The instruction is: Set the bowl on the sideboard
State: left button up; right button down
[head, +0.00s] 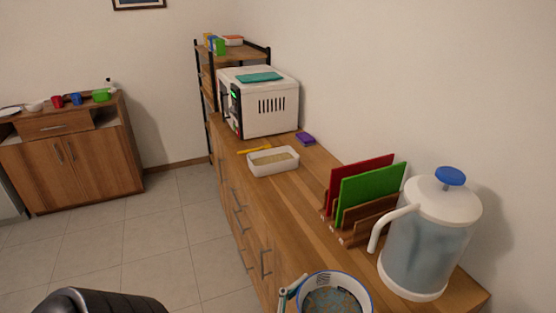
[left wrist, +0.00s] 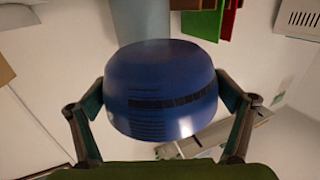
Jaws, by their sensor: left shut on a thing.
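The bowl (head: 337,299) is at the bottom edge of the head view, cut off below. It has a blue rim, a pale inner wall and a speckled blue inside. In the left wrist view its dark blue outside (left wrist: 165,72) fills the middle. My left gripper (left wrist: 163,93) is shut on the bowl, with a finger on each side; in the head view one finger shows at the bowl's left rim. A long wooden cabinet (head: 305,205) runs along the right wall, and a lower cabinet (head: 75,160) stands at the far left. My right gripper is not in view.
On the long cabinet stand a large jug (head: 428,245) with a blue knob, red and green boards (head: 370,193) in a rack, a white tub (head: 273,161), a purple sponge (head: 305,139) and a white appliance (head: 263,103). Bare wood shows between tub and rack.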

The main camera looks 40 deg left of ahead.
aim_at(280, 191)
jog(key=i+j, duration=0.1)
jog(key=j, duration=0.25)
jog(key=i+j, duration=0.15)
jog(key=j, duration=0.25)
jog(key=i+j, duration=0.1)
jog(key=j, duration=0.25)
jog(key=i+j, duration=0.1)
jog(key=j, duration=0.3)
jog(key=i+j, duration=0.15)
jog(key=j, duration=0.2)
jog(key=i+j+z, duration=0.1)
jog(key=j, duration=0.3)
